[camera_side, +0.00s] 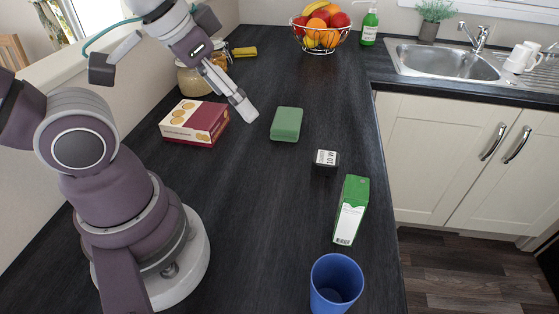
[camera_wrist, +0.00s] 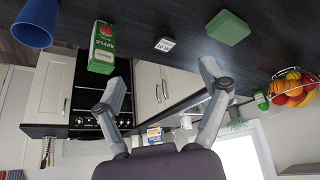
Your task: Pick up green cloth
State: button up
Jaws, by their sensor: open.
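The green cloth (camera_side: 286,124) looks like a flat, folded rectangular block and lies on the dark worktop in the side view. It also shows at the upper right of the wrist view (camera_wrist: 228,28). My gripper (camera_side: 240,103) is above the worktop, to the left of the cloth and apart from it. In the wrist view my gripper (camera_wrist: 163,80) has its two fingers spread wide with nothing between them. The cloth is not between the fingers.
A red and cream box (camera_side: 195,122) lies left of the cloth, with jars (camera_side: 194,80) behind. A small black box (camera_side: 325,162), a green carton (camera_side: 351,208) and a blue cup (camera_side: 336,284) stand nearer the front. A fruit bowl (camera_side: 321,38) stands at the back.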

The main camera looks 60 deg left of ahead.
aim_at(283, 131)
jog(key=o, duration=0.3)
